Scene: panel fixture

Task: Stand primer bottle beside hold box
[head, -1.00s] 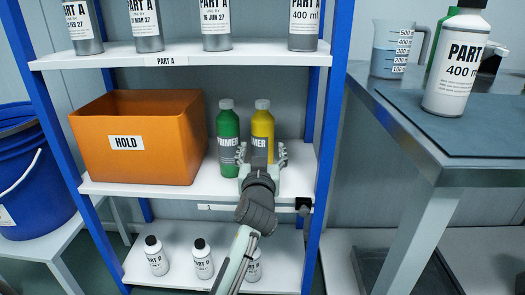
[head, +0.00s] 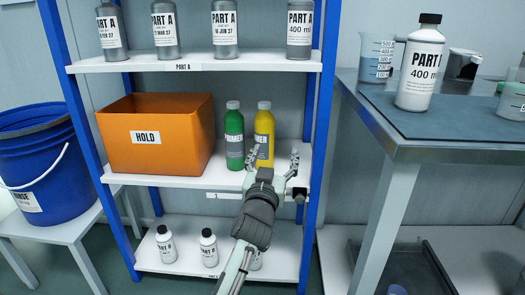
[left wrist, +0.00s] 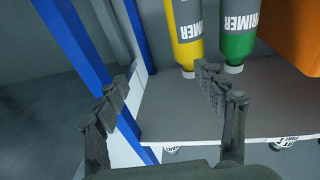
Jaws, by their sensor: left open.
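The orange HOLD box (head: 180,155) stands on the middle shelf at the left. To its right stand a green primer bottle (head: 234,130) and a yellow bottle (head: 264,130), both upright and side by side. The green bottle is nearer the box, with a small gap. In the left wrist view the yellow bottle (left wrist: 184,30) and the green bottle (left wrist: 238,35) both show a PRIMER label, upside down. My left gripper (head: 272,160) is open and empty in front of the shelf, just before and right of the yellow bottle. My right gripper is in neither view.
Grey PART A bottles (head: 165,30) stand on the top shelf, PART B bottles (head: 208,248) on the bottom one. Blue uprights (head: 312,110) bound the rack. A bench (head: 420,140) at the right carries a white PART A bottle (head: 420,65). A blue bucket (head: 45,165) is at the left.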

